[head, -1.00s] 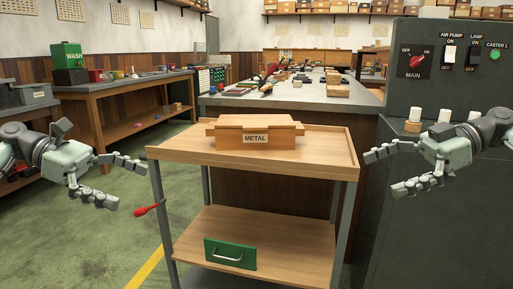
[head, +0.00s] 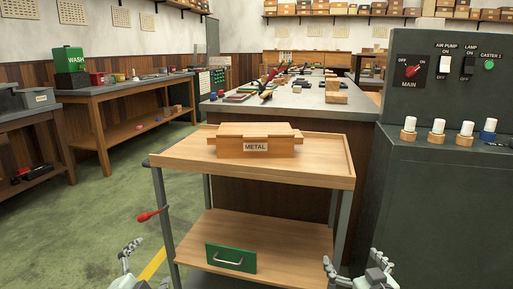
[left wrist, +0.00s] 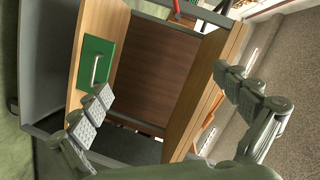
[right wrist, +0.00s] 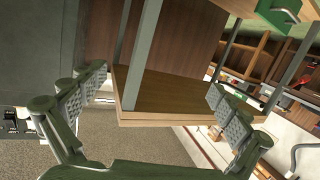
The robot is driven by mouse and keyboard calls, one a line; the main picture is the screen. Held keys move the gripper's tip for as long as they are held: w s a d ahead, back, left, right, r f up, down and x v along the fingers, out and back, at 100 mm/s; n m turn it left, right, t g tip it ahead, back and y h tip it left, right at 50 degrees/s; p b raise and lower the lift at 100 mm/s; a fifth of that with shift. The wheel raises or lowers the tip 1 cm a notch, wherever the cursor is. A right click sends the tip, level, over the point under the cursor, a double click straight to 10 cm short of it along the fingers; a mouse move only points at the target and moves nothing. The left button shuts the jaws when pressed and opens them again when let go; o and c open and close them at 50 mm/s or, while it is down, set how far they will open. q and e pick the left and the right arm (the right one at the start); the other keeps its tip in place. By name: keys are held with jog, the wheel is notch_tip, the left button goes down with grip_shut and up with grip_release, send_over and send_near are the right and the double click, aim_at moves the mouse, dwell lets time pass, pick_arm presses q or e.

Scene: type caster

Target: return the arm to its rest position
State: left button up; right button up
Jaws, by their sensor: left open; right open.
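My left gripper (head: 138,264) is low at the bottom left of the head view, left of the cart and partly cut off by the edge. In the left wrist view its fingers (left wrist: 162,82) are spread wide with nothing between them. My right gripper (head: 353,268) is low at the bottom right of the head view, by the cart's front right leg. In the right wrist view its fingers (right wrist: 158,82) are spread and empty, with the cart visible beyond them. Most of both arms is outside the head view.
A wooden cart (head: 180,155) stands in front, with a closed box labelled METAL (head: 256,148) on top and a green handled panel (head: 231,257) on its lower shelf. A grey control cabinet (head: 440,190) stands at right.

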pick_arm(q)
jog(key=s+f+n+g, duration=0.3)
jog(key=s+f, duration=0.4)
jog(key=s, duration=0.3)
jog(key=s+f+n+g+y+p, duration=0.1)
jog(key=s+f+n+g, duration=0.3)
jog(key=s+f, duration=0.3)
jog(key=s+f+n+g, duration=0.3)
jog(key=s+f+g, duration=0.2)
jog(key=s, duration=0.8)
notch_tip(320, 180, down, 2)
jog(key=shift+s+a+f+n+g+y, duration=0.1)
jog(key=shift+s+a+n+g+y, duration=0.05)
jog(key=shift+s+n+g+y, duration=0.2)
pick_arm(e)
jog(key=s+d+f+g+h, duration=0.1)
jog(key=s+f+g, duration=0.3)
jog(key=s+f, duration=0.3)
jog(key=s+d+f+g, duration=0.1)
jog(key=s+f+g, duration=0.3)
jog(key=s, duration=1)
jog(key=s+d+f+g+h, duration=0.1)
jog(key=s+f+g, duration=0.3)
jog(key=s+f, duration=0.6)
jog(key=shift+s+f+g+h, duration=0.3)
jog(key=shift+f+g, duration=0.1)
jog(key=shift+f, duration=0.1)
jog(key=shift+w, duration=0.1)
